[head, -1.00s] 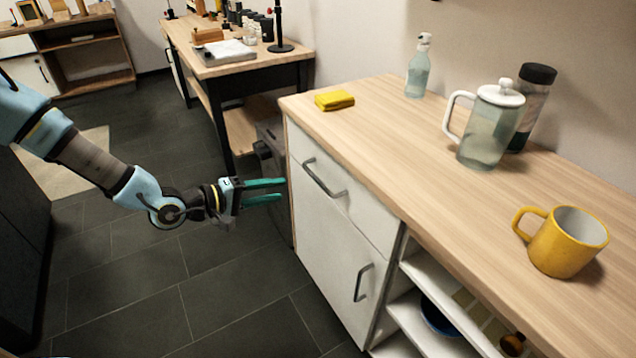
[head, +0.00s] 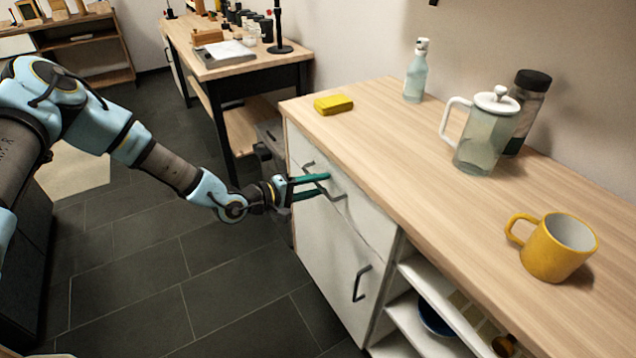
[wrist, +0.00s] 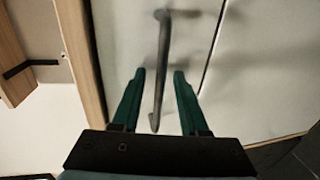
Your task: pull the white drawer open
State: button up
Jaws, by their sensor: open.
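The white drawer (head: 362,207) is the upper front of the cabinet under the wooden counter, and it looks shut. Its dark bar handle (head: 308,168) is partly hidden behind my gripper in the head view. My gripper (head: 327,184) is open at the drawer front, its green fingers on either side of the handle. In the wrist view the handle (wrist: 161,70) runs between the two fingertips of my gripper (wrist: 159,72), with a gap to each finger. The drawer front (wrist: 195,55) fills much of that view.
A white door (head: 325,255) with its own handle is below the drawer. Open shelves (head: 430,290) are to its right. On the counter (head: 400,150) are a yellow sponge (head: 333,105), a bottle (head: 416,72), a pitcher (head: 483,140), a dark-lidded jar (head: 528,105) and a yellow mug (head: 552,250). Floor before the cabinet is clear.

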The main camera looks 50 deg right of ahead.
grip_shut()
dwell(0.3)
dwell(1.2)
